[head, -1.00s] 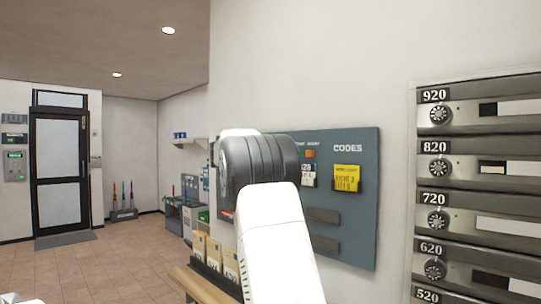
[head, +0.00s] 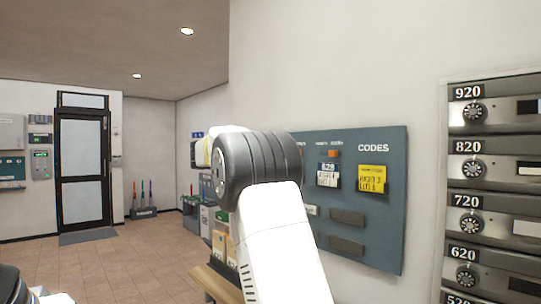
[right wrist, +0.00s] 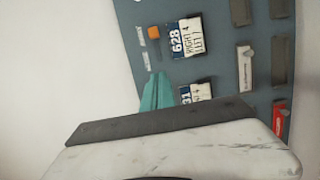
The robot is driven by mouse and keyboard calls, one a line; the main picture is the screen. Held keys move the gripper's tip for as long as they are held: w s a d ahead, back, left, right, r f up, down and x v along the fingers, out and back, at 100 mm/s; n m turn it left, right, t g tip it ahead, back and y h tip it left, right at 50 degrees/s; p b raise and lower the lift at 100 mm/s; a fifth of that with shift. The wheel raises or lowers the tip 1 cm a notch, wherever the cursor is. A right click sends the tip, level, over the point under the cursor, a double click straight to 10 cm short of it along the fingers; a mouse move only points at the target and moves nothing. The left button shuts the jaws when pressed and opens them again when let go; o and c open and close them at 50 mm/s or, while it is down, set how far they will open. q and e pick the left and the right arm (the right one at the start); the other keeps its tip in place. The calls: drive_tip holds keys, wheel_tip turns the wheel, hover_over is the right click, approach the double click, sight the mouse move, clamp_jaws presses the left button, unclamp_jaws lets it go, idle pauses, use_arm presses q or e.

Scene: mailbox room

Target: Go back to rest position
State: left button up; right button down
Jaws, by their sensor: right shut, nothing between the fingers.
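My right arm (head: 275,225), white with a dark ribbed joint, rises through the middle of the head view and hides part of the blue-grey codes board (head: 380,215). I cannot make out its gripper there. In the right wrist view, the teal fingers of my right gripper (right wrist: 157,92) are shut together with nothing between them, in front of the board. A part of my left arm shows at the lower left of the head view; its gripper is out of frame.
The board bears a yellow card (head: 371,179) and white cards. Metal mailboxes (head: 490,190) line the wall at right. A wooden ledge (head: 215,284) with boxes stands behind my right arm. Open tiled floor (head: 120,265) lies at left, towards a dark-framed door (head: 83,170).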

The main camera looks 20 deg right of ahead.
drive_tip(key=shift+f, duration=0.1)
idle(0.3)
drive_tip(key=s+d+f+n+t+y, duration=0.1)
drive_tip(key=s+f+y, duration=0.4)
drive_tip(key=f, duration=0.3)
drive_tip(key=s+d+f+y, duration=0.1)
drive_tip(key=s+f+y, duration=0.3)
drive_tip(key=s+f, duration=0.25)
drive_tip(key=s+a+f+m+t+y, duration=0.1)
drive_tip(key=s+a+f+y, duration=0.4)
drive_tip(key=s+a, duration=0.5)
drive_tip(key=s+a+f+m+t+y, duration=0.1)
drive_tip(key=s+a+f+y, duration=0.5)
drive_tip(key=s+a+f, duration=0.2)
drive_tip(key=shift+s+a+t, duration=0.3)
drive_tip(key=shift+s+a, duration=0.9)
drive_tip(key=shift+a, duration=0.05)
drive_tip(key=shift+f, duration=0.1)
